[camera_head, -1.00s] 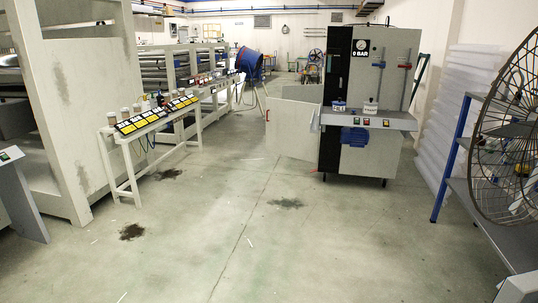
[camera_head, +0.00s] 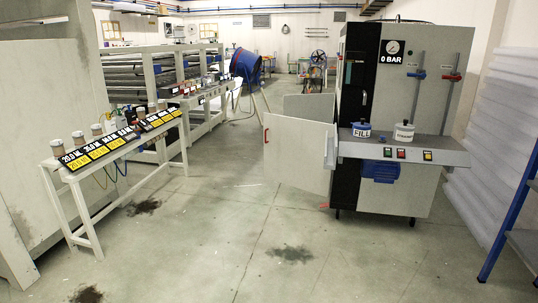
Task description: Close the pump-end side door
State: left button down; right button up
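The pump cabinet (camera_head: 455,105) stands right of centre, grey with a black front panel and a gauge marked 0 BAR. A pale side door (camera_head: 297,155) stands open on its left side, swung out toward the aisle, with a small red handle (camera_head: 266,135) at its far-left edge. Another pale panel (camera_head: 308,106) shows behind it; I cannot tell whether it is a second door. A blue motor (camera_head: 380,171) sits under the cabinet's shelf. Neither of my grippers is in view.
A white bench (camera_head: 85,175) with cups and labelled cards stands at the left. A blue-legged rack (camera_head: 510,210) is at the right edge, near stacked translucent sheets (camera_head: 495,140). Dark stains (camera_head: 290,254) mark the floor. The aisle between bench and cabinet is clear.

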aim_at(294, 147)
jog(key=i, duration=2.2)
